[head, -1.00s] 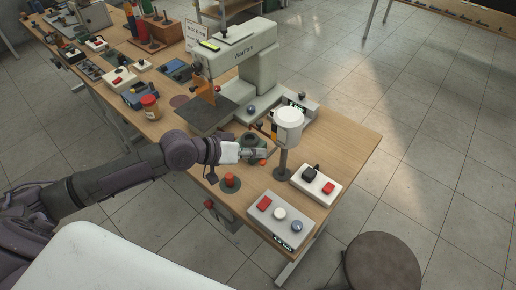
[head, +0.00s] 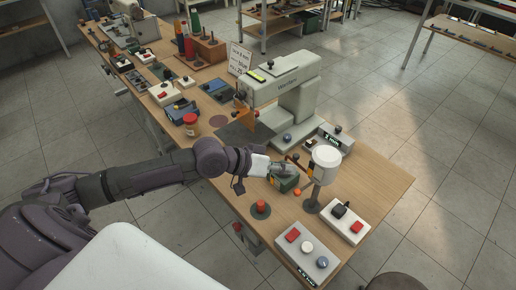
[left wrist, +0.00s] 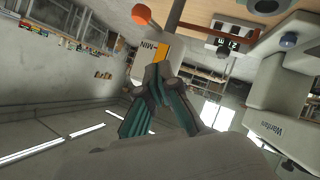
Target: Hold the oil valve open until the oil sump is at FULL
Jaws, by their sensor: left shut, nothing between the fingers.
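A white cylinder (head: 326,158) stands on a dark post near the table's right end. An orange ball knob (head: 297,192) is beside the post; I take it for the oil valve's handle but cannot be sure. It also shows in the left wrist view (left wrist: 141,14), near a brown rod (left wrist: 175,18). My right gripper is not in view.
A white sewing machine (head: 285,95) stands behind. A box with red, white and blue buttons (head: 307,247) and a box with black and red controls (head: 343,223) are at the front right. A red button (head: 261,206) stands near the front edge.

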